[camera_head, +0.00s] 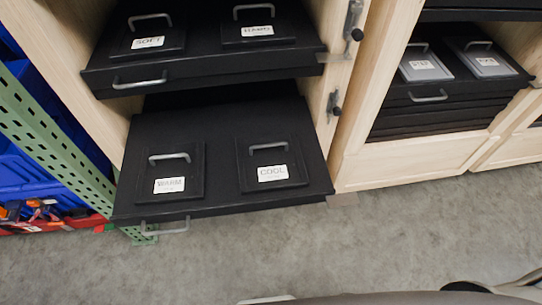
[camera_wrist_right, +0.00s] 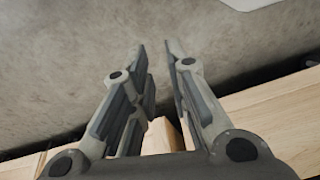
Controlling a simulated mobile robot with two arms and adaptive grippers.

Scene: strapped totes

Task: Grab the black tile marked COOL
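The black tile marked COOL (camera_head: 272,163) lies flat on the right half of a pulled-out black tray (camera_head: 220,180) in the head view. It has a grey bar handle at its back and a white label in front. A similar black tile marked WARM (camera_head: 178,174) lies to its left on the same tray. My right gripper (camera_wrist_right: 156,46) shows in the right wrist view, open with nothing between its fingers; grey floor and pale wood lie beyond it. No gripper is seen at the COOL tile. My left gripper is not in view.
An upper black tray (camera_head: 200,66) holds two more handled tiles above. A wooden cabinet (camera_head: 360,110) with metal latches stands at right, holding grey-lidded tiles. A green perforated post (camera_head: 60,150) and blue bins (camera_head: 30,180) are at left. The grey floor (camera_head: 250,255) in front is clear.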

